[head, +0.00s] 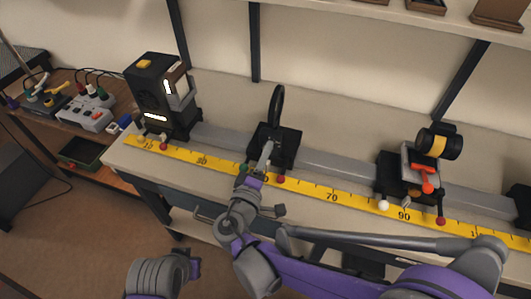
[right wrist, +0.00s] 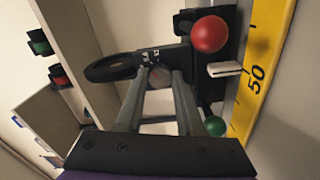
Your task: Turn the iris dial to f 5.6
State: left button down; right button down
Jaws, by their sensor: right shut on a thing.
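The iris holder is a thin black upright ring (head: 277,103) on a black carriage (head: 288,146), in the middle of the rail in the head view. In the right wrist view the ring (right wrist: 112,67) lies left of the fingertips. My right gripper (head: 267,158) reaches the carriage from the front. In the right wrist view its fingers (right wrist: 158,82) are shut on a small grey round dial, mostly hidden between them. Small white marks show on the black part just beyond the fingertips, too small to read.
A yellow scale (head: 318,193) runs along the bench front. A black lamp housing (head: 158,98) stands at left, and a carriage with a yellow-banded cylinder (head: 437,144) at right. Red (right wrist: 210,34) and green (right wrist: 215,126) knobs sit close beside my right fingers.

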dwell(0.5)
jog(key=c, duration=0.5)
grip_release()
jog(key=v, duration=1)
jog(key=shift+s+a, duration=0.1)
jog(key=shift+s, duration=0.3)
